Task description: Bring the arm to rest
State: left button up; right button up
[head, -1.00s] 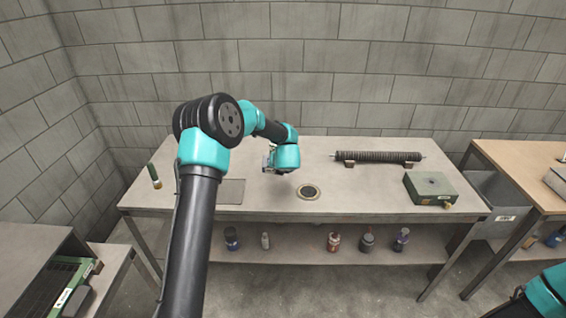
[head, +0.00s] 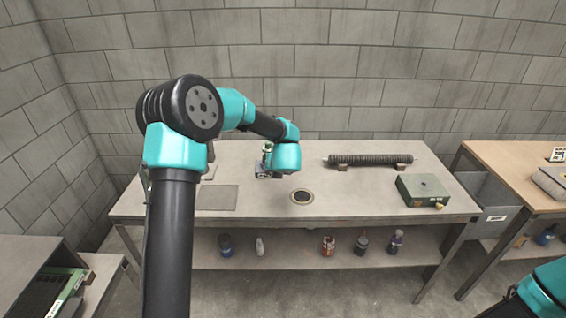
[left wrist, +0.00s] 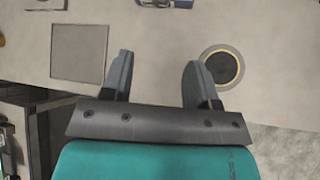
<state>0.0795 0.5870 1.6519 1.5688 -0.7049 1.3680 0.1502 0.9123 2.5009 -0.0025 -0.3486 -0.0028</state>
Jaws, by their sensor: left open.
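My left gripper (head: 266,163) hangs over the grey workbench (head: 330,203), short of the round dark port with a pale rim (head: 302,196). In the left wrist view my left gripper's two fingers (left wrist: 158,72) stand apart with bare bench between them. The port (left wrist: 222,67) shows there to the right of the fingers, and a flat square plate (left wrist: 77,54) to their left. The dark ribbed tube (head: 370,159) lies on two brown supports at the back of the bench, away from the gripper. Only part of my right arm shows, at the lower right; its gripper is out of frame.
A green box (head: 424,189) stands at the bench's right end. Several bottles (head: 328,245) stand on the lower shelf. A grey bin (head: 490,195) and a wood-topped table (head: 520,175) are at right. The bench front between port and green box is clear.

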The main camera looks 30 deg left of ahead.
pick_arm(q)
jog(key=s+f+m, duration=0.1)
jog(key=f+m, duration=0.2)
jog(key=s+d+f+m+h, duration=0.1)
jog(key=f+m, duration=0.1)
jog(key=m, duration=0.1)
jog(key=s+d+f+m, duration=0.1)
jog(key=f+m, duration=0.2)
jog(key=m, duration=0.1)
jog(key=shift+s+d+f+t, duration=0.15)
jog(key=shift+s+f+t, duration=0.15)
jog(key=shift+s+t, duration=0.1)
jog(key=s+d+f+m+g+h, duration=0.2)
jog(key=s+f+m, duration=0.4)
jog(key=s+m, duration=0.3)
jog(key=s+d+f+m+g+h, duration=0.2)
jog(key=s+d+f+m+h, duration=0.2)
jog(key=s+m, duration=0.5)
jog(key=s+d+f+m+g+h, duration=0.3)
jog(key=s+d+f+m, duration=0.4)
jog(key=s+f+m, duration=0.3)
jog(key=shift+s, duration=0.45)
